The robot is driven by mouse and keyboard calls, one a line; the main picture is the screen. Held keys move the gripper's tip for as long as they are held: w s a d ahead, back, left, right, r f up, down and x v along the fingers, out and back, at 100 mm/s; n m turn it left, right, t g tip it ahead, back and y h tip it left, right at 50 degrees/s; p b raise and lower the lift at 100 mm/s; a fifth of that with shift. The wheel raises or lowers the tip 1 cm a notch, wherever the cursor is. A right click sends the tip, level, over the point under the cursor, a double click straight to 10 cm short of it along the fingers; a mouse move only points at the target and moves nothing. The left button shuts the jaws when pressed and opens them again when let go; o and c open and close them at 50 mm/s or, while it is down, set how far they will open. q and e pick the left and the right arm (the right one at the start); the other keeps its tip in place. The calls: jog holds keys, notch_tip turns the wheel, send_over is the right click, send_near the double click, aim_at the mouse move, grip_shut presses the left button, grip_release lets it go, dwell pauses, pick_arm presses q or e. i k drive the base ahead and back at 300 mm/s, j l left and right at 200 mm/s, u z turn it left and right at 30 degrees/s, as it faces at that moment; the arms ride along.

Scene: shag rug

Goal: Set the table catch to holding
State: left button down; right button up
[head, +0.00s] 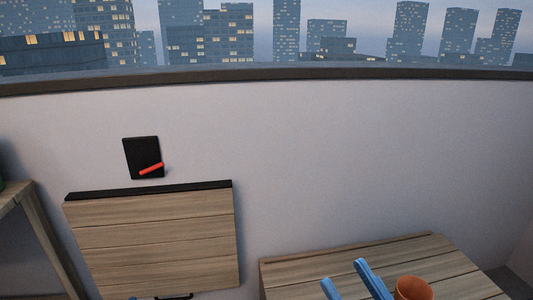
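The catch is a black plate (133,152) on the pale wall with a short red-orange lever (151,168) at its lower right. The lever lies nearly level, its right end slightly raised. Just below is the wooden slatted table panel (155,240), with a black strip along its top edge; it seems to hang down flat against the wall. Part of a dark handle (174,297) shows at its bottom edge. My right gripper (345,276) has two blue fingers apart, at the bottom of the head view, well to the right of and below the catch.
A wooden bench or table (310,268) stands at the lower right, with an orange pot (413,289) close to my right gripper. A wooden stand (35,230) is at the left edge. The wall between catch and right side is bare.

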aim_at(144, 169)
jog(key=k, duration=0.95)
